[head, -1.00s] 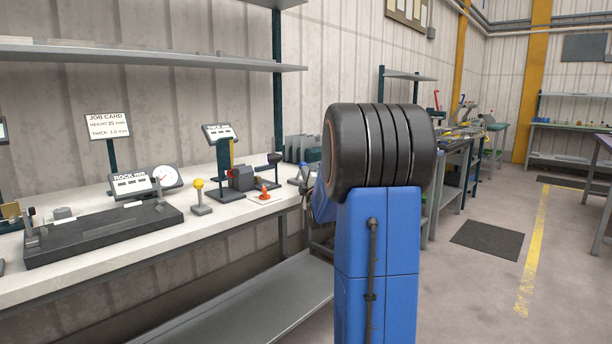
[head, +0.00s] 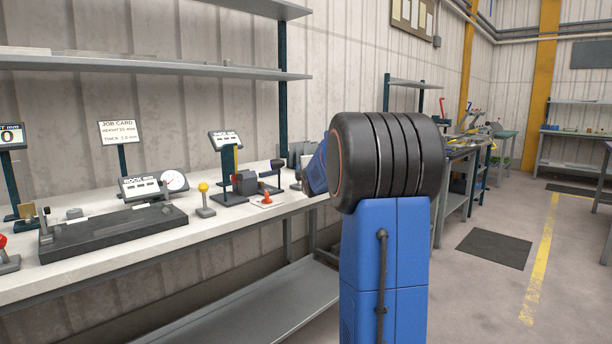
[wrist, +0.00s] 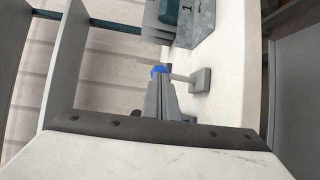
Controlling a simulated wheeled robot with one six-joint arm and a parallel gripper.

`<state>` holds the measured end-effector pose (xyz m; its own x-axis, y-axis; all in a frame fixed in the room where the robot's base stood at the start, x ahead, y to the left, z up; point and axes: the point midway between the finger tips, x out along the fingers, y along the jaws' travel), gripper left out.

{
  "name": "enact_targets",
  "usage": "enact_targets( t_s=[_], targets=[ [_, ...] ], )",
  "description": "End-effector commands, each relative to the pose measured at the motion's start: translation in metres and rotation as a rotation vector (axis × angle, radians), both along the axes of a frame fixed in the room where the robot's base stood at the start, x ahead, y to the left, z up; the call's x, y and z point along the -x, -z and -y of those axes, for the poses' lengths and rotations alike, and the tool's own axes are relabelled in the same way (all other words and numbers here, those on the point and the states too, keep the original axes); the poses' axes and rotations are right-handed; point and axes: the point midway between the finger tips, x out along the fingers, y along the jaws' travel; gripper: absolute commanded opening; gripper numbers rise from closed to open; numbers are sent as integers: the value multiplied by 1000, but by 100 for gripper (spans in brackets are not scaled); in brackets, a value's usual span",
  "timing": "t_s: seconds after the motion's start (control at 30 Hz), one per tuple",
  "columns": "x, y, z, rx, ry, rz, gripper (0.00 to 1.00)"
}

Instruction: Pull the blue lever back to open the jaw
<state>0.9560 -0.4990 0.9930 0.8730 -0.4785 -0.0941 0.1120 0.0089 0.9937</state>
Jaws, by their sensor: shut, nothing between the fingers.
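The blue lever's ball knob (wrist: 158,71) shows in the wrist view, just beyond my fingertips. A thin grey rod runs right from the knob to a square grey base (wrist: 201,80) on the pale bench top. My gripper (wrist: 162,84) is shut and empty, its tips very near the knob. I cannot tell whether they touch it, and they cover part of it. In the head view my arm hides the lever, and I cannot make out the jaw.
A grey block marked 1 (wrist: 195,22) stands just beyond the lever. In the head view the bench (head: 110,271) carries a yellow-knobbed post (head: 204,200), a small red-topped piece (head: 267,199) and a dark flat fixture (head: 115,234). A shelf (head: 150,70) hangs above. The floor at right is open.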

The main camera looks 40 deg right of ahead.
Motion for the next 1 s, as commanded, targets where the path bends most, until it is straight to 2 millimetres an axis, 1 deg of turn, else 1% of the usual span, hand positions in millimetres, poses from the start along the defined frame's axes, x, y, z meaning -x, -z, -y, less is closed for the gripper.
enact_targets(
  t_s=[0.57, 0.83, 1.0],
  targets=[
    [-34, -14, -3, 1, -1, -7, 0],
    [-31, -15, -3, 1, 0, -6, 0],
    [-28, -25, -5, 1, -1, -4, 0]
  ],
)
